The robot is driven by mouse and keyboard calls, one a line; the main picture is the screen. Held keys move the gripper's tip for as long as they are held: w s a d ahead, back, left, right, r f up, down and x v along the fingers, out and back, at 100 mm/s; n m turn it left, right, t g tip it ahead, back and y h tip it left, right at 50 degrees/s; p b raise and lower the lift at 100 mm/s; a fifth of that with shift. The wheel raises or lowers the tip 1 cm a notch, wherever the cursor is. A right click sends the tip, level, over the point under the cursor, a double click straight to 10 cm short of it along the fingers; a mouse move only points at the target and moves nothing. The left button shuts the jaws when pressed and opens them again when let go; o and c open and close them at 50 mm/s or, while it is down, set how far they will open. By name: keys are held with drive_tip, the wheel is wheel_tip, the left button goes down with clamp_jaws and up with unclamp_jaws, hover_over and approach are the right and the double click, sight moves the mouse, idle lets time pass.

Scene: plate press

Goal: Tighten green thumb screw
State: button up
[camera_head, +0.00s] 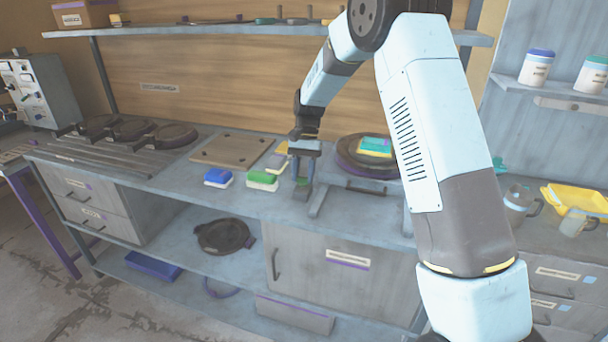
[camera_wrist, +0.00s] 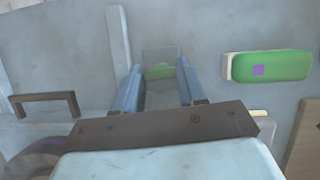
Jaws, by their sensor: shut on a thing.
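My gripper (camera_head: 302,182) points down at the front part of the grey counter, beside the round press plate. In the wrist view its two blue fingers (camera_wrist: 160,68) stand on either side of a small green part, which I take for the green thumb screw (camera_wrist: 160,73). The gripper is shut on it. Only a little green shows between the fingers, with a grey piece around it. In the head view the fingers mostly hide the screw, so its seating cannot be told.
A green-and-white block (camera_head: 262,181) and a blue-and-white block (camera_head: 217,178) lie left of my gripper. The round dark plate (camera_head: 348,160) bears a yellow-and-teal pad (camera_head: 374,147) on the right. A brown board (camera_head: 228,150) lies behind. A grey bar (camera_head: 318,199) is close on the right.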

drive_tip(key=shift+s+f+m, duration=0.1)
drive_tip(key=shift+m, duration=0.5)
drive_tip(key=o, duration=1.1)
drive_tip(key=shift+c, duration=0.2)
drive_tip(key=v, duration=1.4)
drive_tip(key=shift+d, duration=0.25)
drive_tip(key=shift+s, duration=0.1)
